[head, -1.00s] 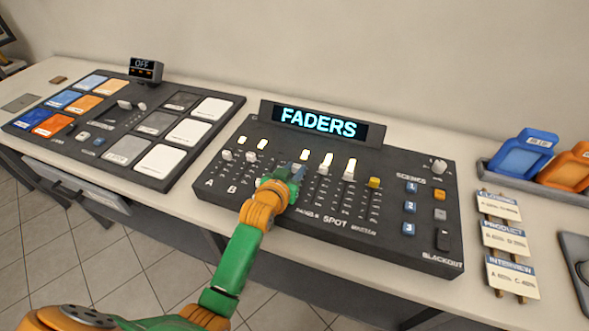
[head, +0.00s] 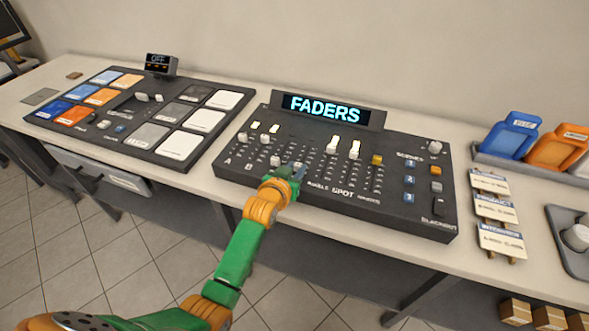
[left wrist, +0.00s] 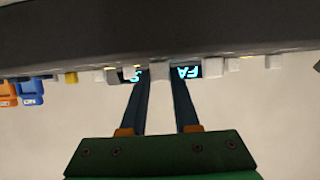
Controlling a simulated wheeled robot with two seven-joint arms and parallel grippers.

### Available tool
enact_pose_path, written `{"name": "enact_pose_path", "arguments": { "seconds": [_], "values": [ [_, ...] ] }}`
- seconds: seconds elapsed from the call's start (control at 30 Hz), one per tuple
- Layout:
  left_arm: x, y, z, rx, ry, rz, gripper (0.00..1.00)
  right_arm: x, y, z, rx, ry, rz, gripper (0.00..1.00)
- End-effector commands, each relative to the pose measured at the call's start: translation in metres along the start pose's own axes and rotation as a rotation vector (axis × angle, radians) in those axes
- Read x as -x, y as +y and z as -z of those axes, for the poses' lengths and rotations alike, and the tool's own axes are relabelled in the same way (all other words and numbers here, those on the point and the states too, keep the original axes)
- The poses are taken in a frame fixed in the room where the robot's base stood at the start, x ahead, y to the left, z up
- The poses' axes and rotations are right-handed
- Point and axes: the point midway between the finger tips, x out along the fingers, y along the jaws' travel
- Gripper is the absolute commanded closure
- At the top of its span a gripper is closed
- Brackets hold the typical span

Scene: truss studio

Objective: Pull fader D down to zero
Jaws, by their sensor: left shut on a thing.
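The black fader console (head: 440,150) stands on the bench with a display reading FADERS (head: 325,108). My left gripper (head: 297,172) is low on the fader field, near the console's front edge, right of column C. In the left wrist view, its two blue fingers are on either side of a grey fader cap (left wrist: 159,71), shut on it. From its place this is fader D; in the head view the gripper hides the cap. Caps A (head: 242,138) and B are high and cap C (head: 275,160) is low. No lit lamp shows above column D. My right gripper is not in view.
Right of column D are two white caps (head: 354,150) and a yellow cap (head: 377,159), then scene buttons (head: 409,181) and a blackout switch. A panel of coloured pads (head: 180,143) lies to the left. Cue cards (head: 495,207) and blue and orange holders are at right.

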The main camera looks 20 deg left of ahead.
Motion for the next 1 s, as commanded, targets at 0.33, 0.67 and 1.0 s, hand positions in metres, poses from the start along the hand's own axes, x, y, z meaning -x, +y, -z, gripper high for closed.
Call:
{"name": "enact_pose_path", "arguments": {
  "seconds": [0.33,0.67,1.0],
  "values": [
    [0.000,0.000,-0.004,0.000,-0.011,0.000,0.51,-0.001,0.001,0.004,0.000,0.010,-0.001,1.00],
    [0.000,0.000,-0.002,0.000,-0.005,0.000,0.40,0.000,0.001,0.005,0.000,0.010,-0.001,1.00],
    [0.046,0.000,-0.002,0.001,-0.007,0.000,0.40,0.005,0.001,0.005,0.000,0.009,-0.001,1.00]
  ]
}}
